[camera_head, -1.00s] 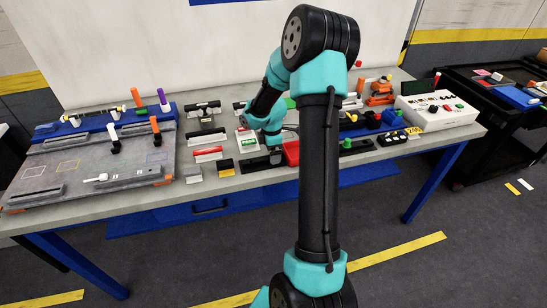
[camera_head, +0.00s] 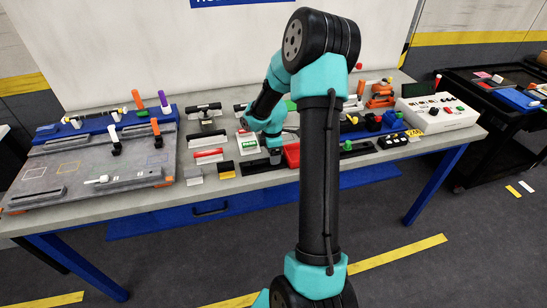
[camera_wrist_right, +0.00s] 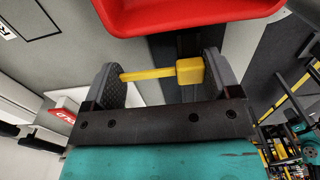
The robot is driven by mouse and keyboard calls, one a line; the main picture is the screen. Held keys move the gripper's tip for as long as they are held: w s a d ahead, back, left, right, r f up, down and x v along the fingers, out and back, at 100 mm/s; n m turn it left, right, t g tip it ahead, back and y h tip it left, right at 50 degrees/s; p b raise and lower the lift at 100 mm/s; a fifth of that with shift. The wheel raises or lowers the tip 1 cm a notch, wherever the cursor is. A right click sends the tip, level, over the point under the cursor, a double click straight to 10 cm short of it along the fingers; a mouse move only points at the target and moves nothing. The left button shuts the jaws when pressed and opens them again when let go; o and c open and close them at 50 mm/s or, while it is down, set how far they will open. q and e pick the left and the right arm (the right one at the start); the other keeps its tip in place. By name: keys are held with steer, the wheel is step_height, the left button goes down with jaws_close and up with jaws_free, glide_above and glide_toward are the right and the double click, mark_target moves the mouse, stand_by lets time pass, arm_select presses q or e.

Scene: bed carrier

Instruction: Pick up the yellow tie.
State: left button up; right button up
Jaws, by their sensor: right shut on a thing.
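The yellow tie (camera_wrist_right: 160,73) is a thin yellow rod with a blocky head at its right end in the right wrist view. My right gripper (camera_wrist_right: 160,76) is shut on it, with one dark finger pad at the rod's end and the other at the block. In the head view my right gripper (camera_head: 275,157) is low over the middle of the workbench, just left of a red tray. The tie cannot be made out there. My left gripper is in neither view.
The red tray (camera_head: 292,155) is close beside my right gripper; its red wall (camera_wrist_right: 190,14) also shows in the wrist view. A grey and blue fixture board (camera_head: 85,172) fills the workbench's left side. A white control box (camera_head: 438,113) stands at the right.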

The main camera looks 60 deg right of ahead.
steer(key=shift+r, duration=1.65)
steer(key=shift+s+a+r, duration=0.15)
steer(key=shift+a+r, duration=0.05)
steer(key=shift+a, duration=0.1)
steer(key=s+a+r, duration=0.1)
steer(key=s+a, duration=0.7)
steer(key=a, duration=0.5)
steer(key=shift+r, duration=0.15)
steer(key=shift+w+a, duration=0.1)
steer(key=shift+w, duration=0.05)
